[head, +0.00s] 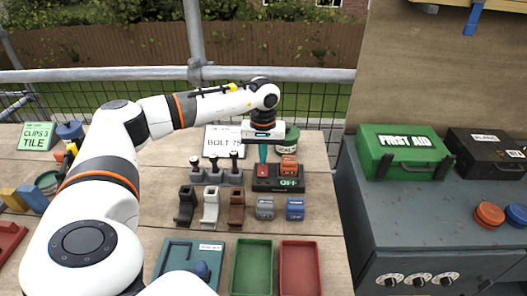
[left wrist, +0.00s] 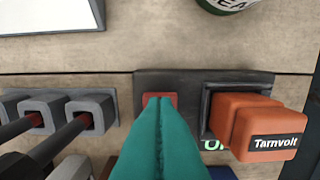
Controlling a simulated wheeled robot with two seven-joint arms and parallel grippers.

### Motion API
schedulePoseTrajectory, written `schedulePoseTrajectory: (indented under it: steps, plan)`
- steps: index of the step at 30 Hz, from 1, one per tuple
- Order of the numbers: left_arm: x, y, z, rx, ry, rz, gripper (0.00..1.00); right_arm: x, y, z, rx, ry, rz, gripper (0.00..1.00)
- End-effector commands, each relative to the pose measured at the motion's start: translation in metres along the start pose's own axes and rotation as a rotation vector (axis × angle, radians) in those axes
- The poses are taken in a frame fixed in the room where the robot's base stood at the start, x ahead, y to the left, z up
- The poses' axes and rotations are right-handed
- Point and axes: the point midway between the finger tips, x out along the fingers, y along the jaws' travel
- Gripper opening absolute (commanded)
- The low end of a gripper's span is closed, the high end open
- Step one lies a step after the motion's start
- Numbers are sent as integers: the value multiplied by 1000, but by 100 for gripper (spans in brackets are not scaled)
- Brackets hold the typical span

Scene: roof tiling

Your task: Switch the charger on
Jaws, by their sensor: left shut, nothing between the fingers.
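The charger (head: 265,185) is a dark box on the bench with a green "OFF" sign on its front. An orange battery (head: 289,166) sits in its right side; in the left wrist view the battery (left wrist: 262,125) reads "Tarnvolt". A red button (left wrist: 160,97) is on the charger's left part, partly covered by my fingers. My left gripper (head: 263,160) points down at the charger, shut and empty. Its teal fingertips (left wrist: 160,102) are over the red button; I cannot tell whether they touch it. My right gripper is not in view.
Several grey holders with black-handled tools (head: 213,172) stand left of the charger. Coloured clips (head: 210,205) are in front, then a green tray (head: 252,268) and a red tray (head: 300,268). A sealant tub (head: 288,140) and a "BOLT" sign (head: 222,140) are behind.

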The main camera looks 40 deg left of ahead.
Motion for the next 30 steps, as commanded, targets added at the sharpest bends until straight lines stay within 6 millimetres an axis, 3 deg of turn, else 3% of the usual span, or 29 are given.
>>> schedulePoseTrajectory:
  steps: [20,30]
  plan:
    - [11,0,0,0,1,0,0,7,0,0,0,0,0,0]
    - [-7,0,0,0,0,-1,0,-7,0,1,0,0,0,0]
